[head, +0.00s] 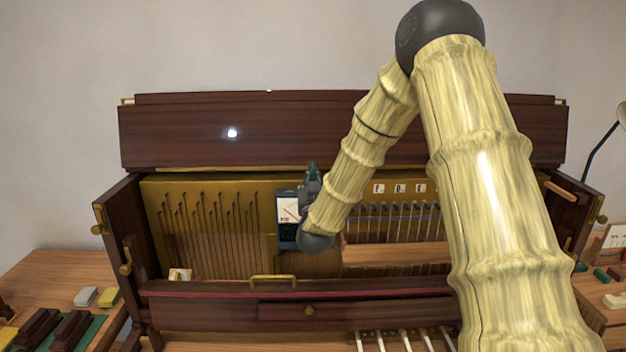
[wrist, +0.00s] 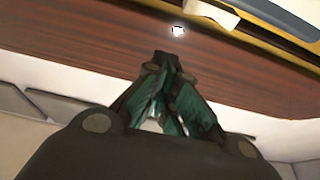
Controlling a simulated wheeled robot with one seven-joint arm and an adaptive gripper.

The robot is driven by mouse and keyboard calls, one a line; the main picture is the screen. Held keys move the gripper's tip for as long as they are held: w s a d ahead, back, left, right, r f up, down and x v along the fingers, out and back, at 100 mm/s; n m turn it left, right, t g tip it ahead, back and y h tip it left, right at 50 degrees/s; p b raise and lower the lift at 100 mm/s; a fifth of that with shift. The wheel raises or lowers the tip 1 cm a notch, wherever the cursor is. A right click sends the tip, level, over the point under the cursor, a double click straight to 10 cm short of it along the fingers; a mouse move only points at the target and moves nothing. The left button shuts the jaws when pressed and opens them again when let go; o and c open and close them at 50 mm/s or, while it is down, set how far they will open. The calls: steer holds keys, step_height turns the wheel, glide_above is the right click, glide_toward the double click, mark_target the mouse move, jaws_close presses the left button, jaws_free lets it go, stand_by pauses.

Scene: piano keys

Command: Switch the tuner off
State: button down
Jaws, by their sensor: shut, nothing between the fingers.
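The tuner (head: 288,207) is a dark, upright device with a white dial face. It stands against the brass-coloured panel inside the open piano, left of the middle. My gripper (head: 311,168) is just right of the tuner's face in the head view, fingers pointing up. My wrist covers part of the area at the tuner's lower right. In the wrist view my gripper (wrist: 165,62) has its green-padded fingers together at the tips with nothing between them. I cannot tell whether it touches the tuner. The tuner's switch cannot be made out.
The piano's raised dark wooden lid (head: 340,130) is behind. A wooden rail with a brass handle (head: 273,279) runs along the front. Strings and hammers lie either side of my arm. Side tables (head: 50,275) hold small blocks. A lamp (head: 603,140) stands at right.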

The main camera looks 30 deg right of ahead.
steer(key=shift+w+d+f+p, duration=0.2)
steer(key=shift+f+p, duration=0.2)
steer(key=shift+f, duration=0.55)
steer(key=shift+w+d+f+p, duration=0.15)
steer(key=shift+f+p, duration=0.25)
steer(key=shift+f, duration=0.5)
steer(key=shift+a, duration=0.15)
steer(key=shift+f+m+b, duration=0.15)
steer(key=shift+m+b, duration=0.25)
steer(key=shift+b, duration=0.15)
